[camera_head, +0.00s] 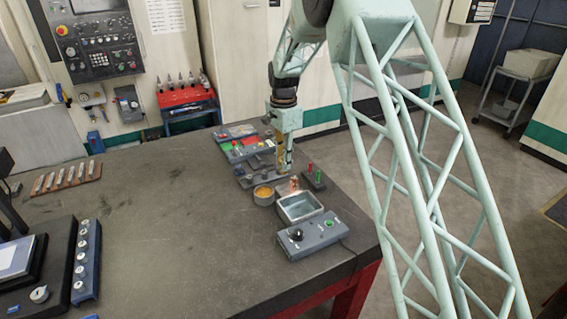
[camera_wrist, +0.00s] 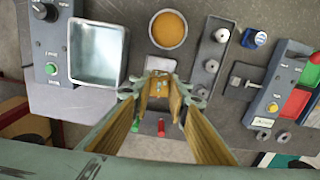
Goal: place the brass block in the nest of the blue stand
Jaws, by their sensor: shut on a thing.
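My gripper (camera_wrist: 160,93) points down over the right side of the workbench and is shut. Between its fingertips is a small brass-coloured block (camera_wrist: 158,84), mostly hidden by the fingers. In the head view my gripper (camera_head: 285,168) is just behind the metal tray, with a small copper-coloured piece (camera_head: 294,183) by its tips; I cannot tell if this is the held block. A blue-grey stand (camera_head: 96,251) with several round fittings stands at the bench's left. I cannot make out which part is the nest.
A metal tray (camera_head: 315,210), an orange-filled round cup (camera_head: 263,195), a control box (camera_head: 312,239) and red and green pegs (camera_head: 314,173) crowd around my gripper. The bench middle (camera_head: 165,220) is clear.

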